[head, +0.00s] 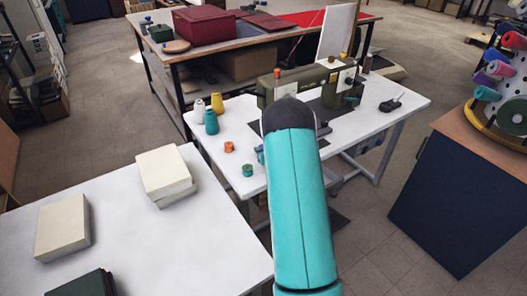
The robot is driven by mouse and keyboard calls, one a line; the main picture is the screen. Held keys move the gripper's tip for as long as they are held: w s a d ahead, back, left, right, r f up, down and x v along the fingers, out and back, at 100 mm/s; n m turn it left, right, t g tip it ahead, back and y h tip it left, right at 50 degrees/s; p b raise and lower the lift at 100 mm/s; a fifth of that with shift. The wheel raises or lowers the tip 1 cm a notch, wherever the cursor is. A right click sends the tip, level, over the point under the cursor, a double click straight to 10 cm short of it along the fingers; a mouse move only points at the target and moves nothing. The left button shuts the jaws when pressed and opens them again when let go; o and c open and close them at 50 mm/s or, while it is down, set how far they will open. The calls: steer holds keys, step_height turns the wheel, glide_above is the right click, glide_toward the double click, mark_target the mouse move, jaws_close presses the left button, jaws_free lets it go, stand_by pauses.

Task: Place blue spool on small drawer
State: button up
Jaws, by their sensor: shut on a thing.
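My teal arm (297,205) reaches over the white sewing table, and its dark joint hides what is behind it. My gripper does not show; it is hidden behind the arm. A small blue spool-like thing (260,152) peeks out at the arm's left edge; I cannot tell whether it is held or stands on the table. An orange spool (229,147) and a green-teal spool (247,170) stand on the table to its left. I cannot make out a small drawer for certain.
A green sewing machine (335,87) stands behind the arm on the white table (410,108). Teal, yellow and white thread cones (211,122) stand at left. Cream stacks (165,172) lie on the front-left table (150,250). A dark cabinet (452,195) with a spool rack stands right.

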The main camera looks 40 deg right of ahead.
steer(key=shift+f, duration=0.45)
steer(key=shift+f, duration=0.15)
steer(key=o, duration=0.9)
steer(key=shift+o, duration=0.2)
